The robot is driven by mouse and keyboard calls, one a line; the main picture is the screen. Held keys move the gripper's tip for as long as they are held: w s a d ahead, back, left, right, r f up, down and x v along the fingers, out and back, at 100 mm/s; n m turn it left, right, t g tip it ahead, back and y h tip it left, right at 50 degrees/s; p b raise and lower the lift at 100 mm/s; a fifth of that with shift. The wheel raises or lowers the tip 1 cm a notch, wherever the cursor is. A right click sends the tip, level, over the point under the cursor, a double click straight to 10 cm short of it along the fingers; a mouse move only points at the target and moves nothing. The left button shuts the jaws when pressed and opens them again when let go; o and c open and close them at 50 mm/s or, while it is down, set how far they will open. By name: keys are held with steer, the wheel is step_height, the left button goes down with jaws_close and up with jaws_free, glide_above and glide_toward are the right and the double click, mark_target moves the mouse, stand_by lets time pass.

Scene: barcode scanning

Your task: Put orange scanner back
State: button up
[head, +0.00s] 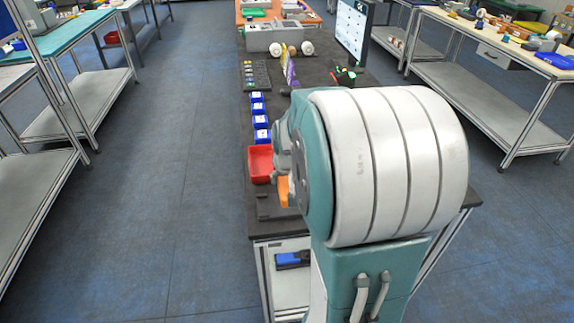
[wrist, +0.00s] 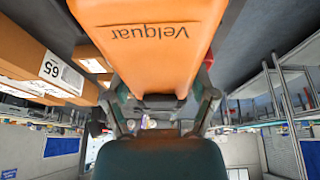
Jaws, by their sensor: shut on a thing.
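The orange scanner (wrist: 150,25), marked "Velquar", fills the upper middle of the wrist view. My gripper (wrist: 160,80) is shut on it, with one finger at each side. In the head view a small orange part of the scanner (head: 283,190) shows at the left edge of my arm, above the near end of the dark workbench (head: 262,228). My arm hides most of the scanner and gripper there. A dark low piece (head: 268,206) lies near the bench's front left corner; I cannot tell whether the scanner touches it.
A red bin (head: 260,164) and several blue bins (head: 260,120) line the bench's left edge. A monitor (head: 354,28) and a grey machine (head: 273,37) stand farther back. A blue device (head: 291,259) lies on the lower shelf. Boxes (wrist: 62,70) show in the wrist view.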

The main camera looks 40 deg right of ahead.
steer(key=shift+s+d, duration=0.15)
steer(key=shift+d, duration=0.2)
steer(key=shift+d+f, duration=0.1)
steer(key=shift+f, duration=3.25)
steer(key=shift+f, duration=0.5)
steer(key=o, duration=1.2)
steer(key=v, duration=1.2)
